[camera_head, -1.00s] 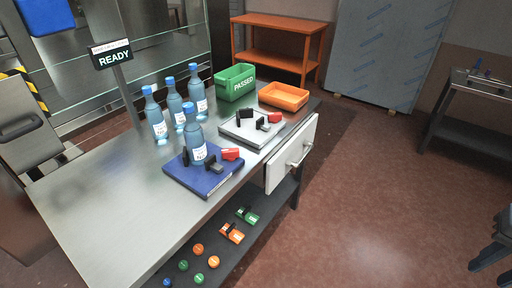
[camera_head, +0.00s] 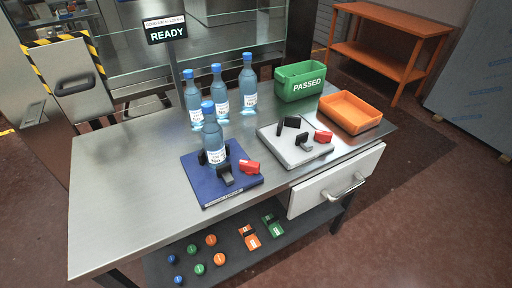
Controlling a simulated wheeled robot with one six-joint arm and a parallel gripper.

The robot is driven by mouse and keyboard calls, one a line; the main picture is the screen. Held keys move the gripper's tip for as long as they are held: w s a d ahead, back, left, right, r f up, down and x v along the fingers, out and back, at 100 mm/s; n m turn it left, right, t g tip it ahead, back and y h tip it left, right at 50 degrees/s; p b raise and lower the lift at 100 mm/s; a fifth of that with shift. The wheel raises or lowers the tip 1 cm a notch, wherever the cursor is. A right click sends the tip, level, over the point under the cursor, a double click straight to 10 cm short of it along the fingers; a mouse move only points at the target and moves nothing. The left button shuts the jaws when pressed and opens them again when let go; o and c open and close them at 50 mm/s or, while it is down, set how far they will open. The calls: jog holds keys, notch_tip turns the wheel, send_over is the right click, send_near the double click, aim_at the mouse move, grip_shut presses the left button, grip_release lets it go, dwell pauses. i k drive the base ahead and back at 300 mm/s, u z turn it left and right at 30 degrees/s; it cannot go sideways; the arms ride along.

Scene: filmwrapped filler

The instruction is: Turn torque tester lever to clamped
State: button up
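A blue torque tester base (camera_head: 218,186) lies on the steel table (camera_head: 130,188). A blue bottle (camera_head: 213,138) with a white label stands upright on it, between black jaws (camera_head: 225,175). A red lever (camera_head: 249,167) sits at the right side of the blue base. A second tester with a light grey base (camera_head: 292,150) lies to its right, with black jaws (camera_head: 303,140) and a red lever (camera_head: 323,137); no bottle stands on it. I cannot tell from the picture which lever position means clamped. My gripper is not in view.
Several bottles (camera_head: 218,92) stand behind the testers under a READY sign (camera_head: 166,30). A green PASSED bin (camera_head: 300,82) and an orange tray (camera_head: 350,112) are at the back right. A drawer (camera_head: 335,182) sticks out in front. The table's left part is clear.

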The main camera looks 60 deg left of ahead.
aim_at(251, 167)
jog(key=u, duration=0.6)
jog(key=i, duration=0.9)
jog(key=u, duration=1.5)
jog(key=i, duration=0.35)
jog(key=u, duration=0.25)
